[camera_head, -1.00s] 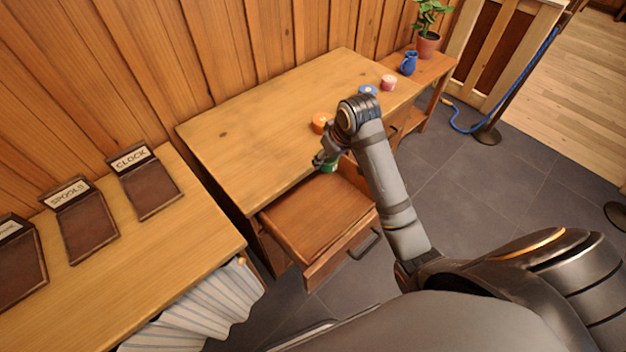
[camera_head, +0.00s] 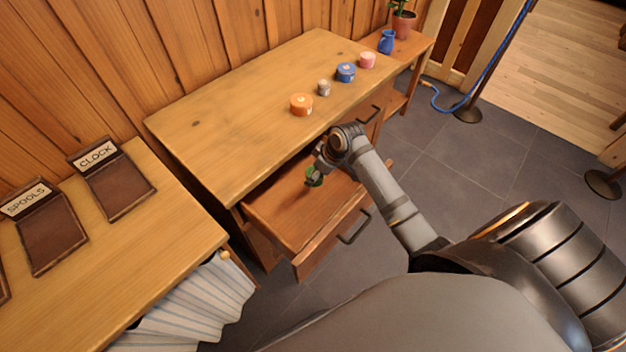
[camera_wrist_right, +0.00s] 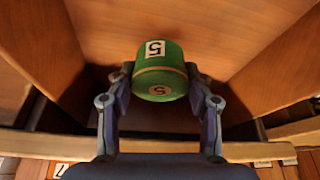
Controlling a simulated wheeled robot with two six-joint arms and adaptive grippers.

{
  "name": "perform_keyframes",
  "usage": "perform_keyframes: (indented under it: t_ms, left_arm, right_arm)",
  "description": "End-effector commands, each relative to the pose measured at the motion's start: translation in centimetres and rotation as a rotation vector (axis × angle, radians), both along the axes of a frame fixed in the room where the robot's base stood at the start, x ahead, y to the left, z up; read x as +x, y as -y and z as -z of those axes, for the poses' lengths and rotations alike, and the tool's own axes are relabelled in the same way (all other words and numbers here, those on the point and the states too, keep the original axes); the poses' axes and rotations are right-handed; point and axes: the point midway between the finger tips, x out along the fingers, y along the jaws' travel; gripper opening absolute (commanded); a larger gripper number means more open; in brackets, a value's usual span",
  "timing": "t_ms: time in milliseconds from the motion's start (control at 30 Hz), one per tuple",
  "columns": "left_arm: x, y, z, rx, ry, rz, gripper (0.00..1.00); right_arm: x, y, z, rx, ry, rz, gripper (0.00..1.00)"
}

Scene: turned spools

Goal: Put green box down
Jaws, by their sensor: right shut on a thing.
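The green box (camera_wrist_right: 160,72) is a round, lidded green container with a white label marked 5. In the right wrist view it sits between the two fingers of my right gripper (camera_wrist_right: 160,88), which is shut on it. In the head view the green box (camera_head: 314,177) and my right gripper (camera_head: 316,168) are over the open drawer (camera_head: 290,215), toward its back right. I cannot tell whether the box touches the drawer floor. The drawer looks otherwise empty. My left gripper is not in view.
On the desk top (camera_head: 220,120) stand an orange round box (camera_head: 301,105), a small grey one (camera_head: 324,88), a blue one (camera_head: 346,72) and a pink one (camera_head: 367,60). A blue jug (camera_head: 387,42) stands beyond. The drawer front (camera_head: 325,245) juts over the floor.

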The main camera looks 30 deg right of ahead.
Motion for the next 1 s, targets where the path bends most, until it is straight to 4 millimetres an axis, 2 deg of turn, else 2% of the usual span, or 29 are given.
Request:
perform_keyframes:
  t_ms: [33,200,400,633,1000]
  left_arm:
    - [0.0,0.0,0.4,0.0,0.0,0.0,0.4]
    - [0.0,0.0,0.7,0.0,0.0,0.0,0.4]
    - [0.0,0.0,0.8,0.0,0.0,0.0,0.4]
    - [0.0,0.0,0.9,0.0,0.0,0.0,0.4]
    - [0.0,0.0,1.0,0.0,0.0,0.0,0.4]
  right_arm:
    - [0.7,0.3,1.4,0.003,-0.005,0.001,0.22]
    - [2.4,1.2,3.6,0.001,-0.002,0.0,0.22]
    - [2.8,1.4,4.1,0.001,-0.003,-0.001,0.22]
    - [3.1,1.5,7.3,0.001,-0.004,0.0,0.22]
    - [3.1,1.5,7.9,0.0,-0.004,-0.001,0.22]
